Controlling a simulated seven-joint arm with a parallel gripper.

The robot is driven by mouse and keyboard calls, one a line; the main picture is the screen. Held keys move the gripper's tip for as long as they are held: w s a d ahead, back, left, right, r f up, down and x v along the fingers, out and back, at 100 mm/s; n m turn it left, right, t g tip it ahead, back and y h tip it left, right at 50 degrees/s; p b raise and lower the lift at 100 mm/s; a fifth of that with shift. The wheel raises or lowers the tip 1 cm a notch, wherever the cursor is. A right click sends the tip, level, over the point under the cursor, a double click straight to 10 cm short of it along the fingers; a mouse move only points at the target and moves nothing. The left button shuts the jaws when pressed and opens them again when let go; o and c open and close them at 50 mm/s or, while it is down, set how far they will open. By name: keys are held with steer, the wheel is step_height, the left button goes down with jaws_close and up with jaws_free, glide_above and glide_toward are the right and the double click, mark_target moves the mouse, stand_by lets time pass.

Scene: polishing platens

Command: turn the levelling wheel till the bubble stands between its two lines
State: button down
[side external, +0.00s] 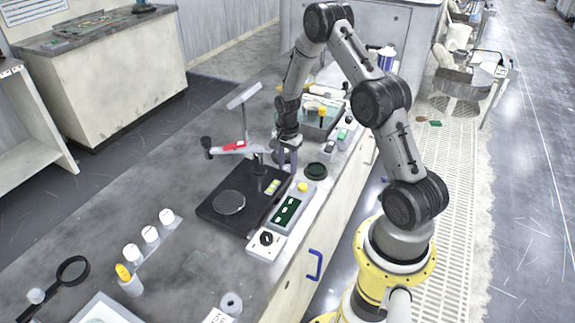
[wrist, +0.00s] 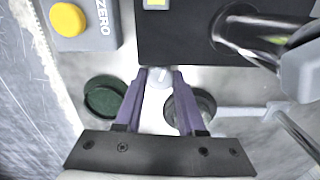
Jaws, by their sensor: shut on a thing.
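The levelling wheel (wrist: 159,80) is a small pale, silvery round piece at the edge of the black base (wrist: 185,48) in the wrist view. My gripper (wrist: 158,74) is shut on it, one purple fingertip on each side. In the side view my gripper (side external: 287,161) points down at the back right edge of the black base (side external: 212,211), and its fingers hide the wheel. A yellow-green level vial (side external: 271,186) lies on the base. In the wrist view only part of the vial (wrist: 155,3) shows at the top edge. The bubble and its two lines are too small to make out.
A column with a pale arm and red block (side external: 233,146) rises beside my gripper. A dark green round dish (side external: 316,171) and a display box with a yellow button (side external: 303,187) stand close by. A dark round piece (wrist: 206,101) lies beside my right finger. Bottles (side external: 166,216) stand at front left.

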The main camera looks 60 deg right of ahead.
mark_target(287, 167)
steer(key=shift+n, duration=0.5)
steer(key=c, duration=0.5)
jaws_free()
step_height(287, 167, up, 14)
steer(key=shift+f, duration=0.1)
